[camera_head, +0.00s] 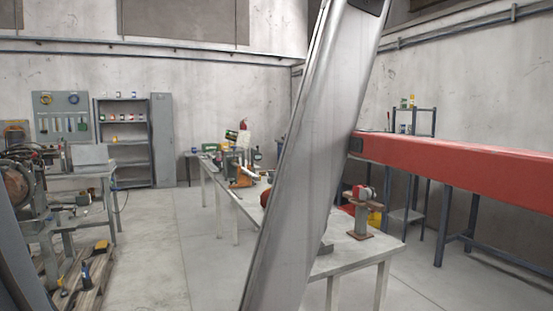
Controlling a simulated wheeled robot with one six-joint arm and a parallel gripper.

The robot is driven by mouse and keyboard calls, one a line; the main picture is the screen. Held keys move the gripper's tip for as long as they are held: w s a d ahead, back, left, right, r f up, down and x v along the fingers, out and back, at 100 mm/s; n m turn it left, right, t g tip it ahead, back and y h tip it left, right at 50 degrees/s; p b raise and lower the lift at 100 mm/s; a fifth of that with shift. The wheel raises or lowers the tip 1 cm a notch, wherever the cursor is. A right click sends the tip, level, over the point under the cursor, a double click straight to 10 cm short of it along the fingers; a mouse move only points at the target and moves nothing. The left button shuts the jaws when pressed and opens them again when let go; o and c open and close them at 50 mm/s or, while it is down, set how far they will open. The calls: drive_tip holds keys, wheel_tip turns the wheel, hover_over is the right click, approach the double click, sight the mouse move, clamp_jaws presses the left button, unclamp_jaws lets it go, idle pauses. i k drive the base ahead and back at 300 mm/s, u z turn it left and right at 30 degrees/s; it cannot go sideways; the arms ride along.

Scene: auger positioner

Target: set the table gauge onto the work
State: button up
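My gripper is not in view. A broad grey slanted bar, which looks like a link of my own arm, crosses the middle of the view and hides part of the long pale table (335,263). I cannot tell for sure which thing is the table gauge. A small stand with a rusty base plate and a round red and pale head (361,212) stands upright at the table's near right end. A small round dial-like thing (257,155) shows among the items at the table's far end. The work cannot be made out with certainty.
A long red beam (460,172) on dark legs runs along the right. A bench with machinery (28,195) and a pallet (78,280) stand at left. Shelves (123,142) and a cabinet (162,140) line the back wall. The floor (160,240) between is clear.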

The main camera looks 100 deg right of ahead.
sight(257, 157)
drive_tip(key=z, duration=3.2)
drive_tip(key=i, duration=0.5)
drive_tip(key=u, duration=0.5)
drive_tip(key=i, duration=3.4)
drive_tip(key=z, duration=0.3)
